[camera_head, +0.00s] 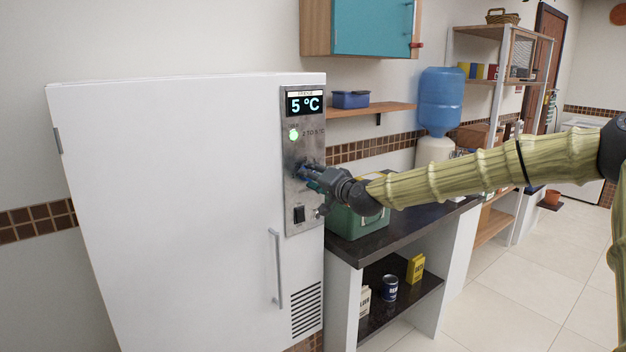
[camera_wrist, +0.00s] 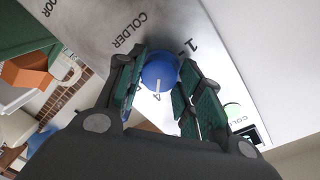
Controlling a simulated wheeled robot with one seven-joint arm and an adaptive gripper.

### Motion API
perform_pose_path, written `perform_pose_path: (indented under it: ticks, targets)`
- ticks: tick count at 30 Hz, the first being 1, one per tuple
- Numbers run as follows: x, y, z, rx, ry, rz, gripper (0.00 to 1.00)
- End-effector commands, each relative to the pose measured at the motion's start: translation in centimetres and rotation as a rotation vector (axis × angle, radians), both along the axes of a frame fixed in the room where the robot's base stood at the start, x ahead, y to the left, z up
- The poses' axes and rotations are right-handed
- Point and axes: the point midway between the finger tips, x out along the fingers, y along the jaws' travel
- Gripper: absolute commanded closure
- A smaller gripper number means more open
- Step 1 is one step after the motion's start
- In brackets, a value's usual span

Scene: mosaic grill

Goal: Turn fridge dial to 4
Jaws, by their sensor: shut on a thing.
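The white fridge (camera_head: 170,200) has a metal control panel (camera_head: 303,220) on its right side. Its display (camera_head: 306,103) reads 5 °C, and a green light (camera_head: 294,134) is lit below it. My gripper (camera_head: 311,173) is at the panel, shut on the blue dial. In the wrist view the round blue dial (camera_wrist: 160,69) sits between the two finger pads. Its white pointer line faces the lower edge, near a printed 4. A printed 1 and the word COLDER show around it. In the head view the gripper mostly hides the dial.
A black switch (camera_head: 299,214) lies below the dial. A vertical door handle (camera_head: 276,267) is lower on the fridge. A green box (camera_head: 352,222) stands on the dark counter (camera_head: 420,226) right beside the panel, under my arm.

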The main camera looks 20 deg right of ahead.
Motion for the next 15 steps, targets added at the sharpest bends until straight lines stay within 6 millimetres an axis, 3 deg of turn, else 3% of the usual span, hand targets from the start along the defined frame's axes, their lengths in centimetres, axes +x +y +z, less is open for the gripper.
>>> perform_pose_path:
  ticks: [9, 10, 13, 15]
  targets:
    - [0.02, -0.12, -0.10, 0.001, 0.002, -0.002, 0.88]
    - [0.02, -0.12, -0.10, 0.001, 0.002, -0.002, 0.62]
    - [0.02, -0.11, -0.08, 0.001, 0.001, -0.002, 0.44]
    - [0.01, -0.08, -0.07, 0.001, 0.001, -0.001, 0.41]
